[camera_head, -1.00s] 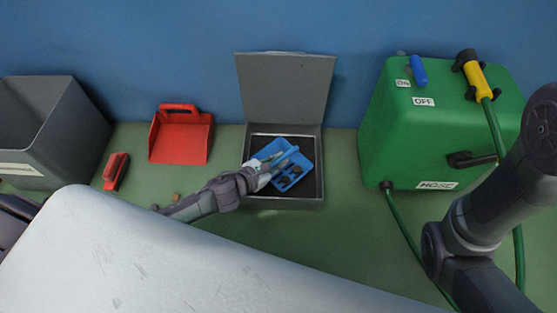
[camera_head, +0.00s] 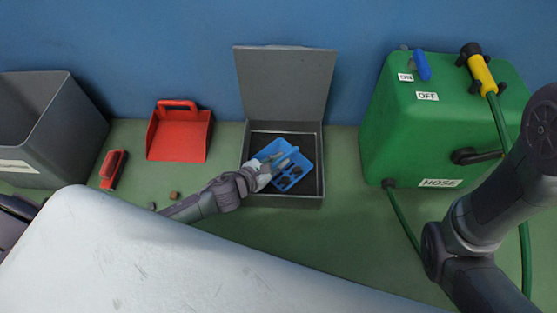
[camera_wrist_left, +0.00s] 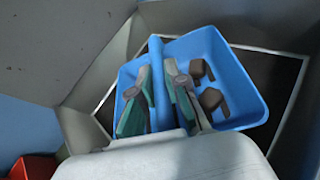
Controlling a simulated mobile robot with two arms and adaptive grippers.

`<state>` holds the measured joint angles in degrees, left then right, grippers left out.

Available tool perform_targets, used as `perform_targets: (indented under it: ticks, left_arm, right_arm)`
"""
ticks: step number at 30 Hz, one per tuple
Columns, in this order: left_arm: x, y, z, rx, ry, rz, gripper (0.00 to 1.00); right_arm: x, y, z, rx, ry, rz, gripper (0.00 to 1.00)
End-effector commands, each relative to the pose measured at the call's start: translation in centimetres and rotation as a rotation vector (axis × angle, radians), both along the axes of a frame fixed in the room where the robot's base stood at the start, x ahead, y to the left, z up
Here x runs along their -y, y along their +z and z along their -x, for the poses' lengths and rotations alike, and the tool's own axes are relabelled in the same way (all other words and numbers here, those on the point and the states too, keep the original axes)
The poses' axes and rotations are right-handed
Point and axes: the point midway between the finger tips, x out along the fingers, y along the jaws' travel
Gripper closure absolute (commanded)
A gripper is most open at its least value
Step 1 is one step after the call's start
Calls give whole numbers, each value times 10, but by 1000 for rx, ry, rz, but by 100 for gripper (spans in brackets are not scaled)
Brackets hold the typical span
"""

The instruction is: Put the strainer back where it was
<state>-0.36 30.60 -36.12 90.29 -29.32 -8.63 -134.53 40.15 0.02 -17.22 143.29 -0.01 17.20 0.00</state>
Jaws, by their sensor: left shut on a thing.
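The blue strainer (camera_head: 306,158), a shallow two-part basket with a central divider, sits tilted askew within the opening of the grey box (camera_head: 285,201), whose lid stands open. I cannot tell whether it touches the box floor. Several dark brown lumps lie in its right compartment. My left gripper (camera_head: 277,163) reaches in from the left and is shut on the strainer. In the left wrist view, the fingers (camera_wrist_left: 160,98) lie on both sides of the strainer's (camera_wrist_left: 240,75) divider. My right gripper is out of view.
A grey bin (camera_head: 75,140) stands far left. A green hose box (camera_head: 430,140) stands right. A blue wall closes the back.

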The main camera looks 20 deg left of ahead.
Motion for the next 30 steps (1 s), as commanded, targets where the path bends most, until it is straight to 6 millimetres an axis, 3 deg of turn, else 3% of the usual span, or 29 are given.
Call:
perform_targets:
  ticks: [9, 10, 15, 24, 30]
  left_arm:
    - [0, -7, 0, 2, -1, 0, 100]
    - [0, -6, 0, 2, -1, -1, 82]
    - [0, -6, 0, 1, -1, 0, 57]
    - [0, -4, 0, 1, -1, -3, 57]
    - [-1, 23, -1, 5, -5, -5, 57]
  right_arm:
    - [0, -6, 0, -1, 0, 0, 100]
    - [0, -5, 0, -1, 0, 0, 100]
    - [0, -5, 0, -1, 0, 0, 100]
    - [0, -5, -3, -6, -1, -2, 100]
    - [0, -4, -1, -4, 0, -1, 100]
